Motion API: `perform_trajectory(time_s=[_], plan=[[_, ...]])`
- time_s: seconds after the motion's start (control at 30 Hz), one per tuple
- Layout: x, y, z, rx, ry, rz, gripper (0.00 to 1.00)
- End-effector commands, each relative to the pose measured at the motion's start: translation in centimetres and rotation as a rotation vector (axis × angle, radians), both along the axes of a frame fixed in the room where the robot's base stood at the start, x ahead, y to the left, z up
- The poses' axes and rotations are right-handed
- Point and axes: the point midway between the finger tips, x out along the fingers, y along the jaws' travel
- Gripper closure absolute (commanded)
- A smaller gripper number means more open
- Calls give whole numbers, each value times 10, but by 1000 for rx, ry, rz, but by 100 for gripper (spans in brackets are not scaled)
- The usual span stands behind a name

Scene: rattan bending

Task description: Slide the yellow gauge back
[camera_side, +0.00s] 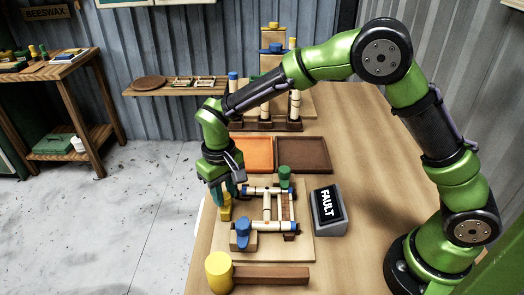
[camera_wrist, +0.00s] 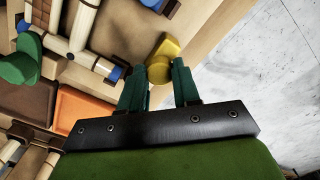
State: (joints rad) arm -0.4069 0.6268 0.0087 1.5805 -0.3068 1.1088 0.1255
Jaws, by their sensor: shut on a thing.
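The yellow gauge (camera_side: 226,208) stands at the left edge of the wooden work board (camera_side: 303,250), beside the rattan frame (camera_side: 268,206). My gripper (camera_side: 229,189) reaches down onto it from above, its teal fingers on either side. In the wrist view, the yellow gauge (camera_wrist: 159,62) sits between the fingertips of my gripper (camera_wrist: 158,78), which are shut on its rounded knob.
A blue clamp (camera_side: 241,234) and a green clamp (camera_side: 285,176) stand by the frame. A grey box reading FAULT (camera_side: 328,207) is right of the board. A yellow-headed mallet (camera_side: 220,272) lies in front. Orange (camera_side: 254,154) and brown (camera_side: 304,155) trays lie behind.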

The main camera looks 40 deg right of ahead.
Motion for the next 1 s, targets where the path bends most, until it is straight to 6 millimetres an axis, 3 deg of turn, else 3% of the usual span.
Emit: perform_trajectory(time_s=[0.2, 0.23, 0.4, 0.77, 1.0], plan=[[5, 5, 1, 9, -20, 12, 100], [5, 5, 1, 9, -20, 13, 66], [4, 4, 1, 8, -17, 11, 43], [3, 3, 7, 6, -15, 9, 43], [4, 3, 53, 8, -19, 9, 43]])
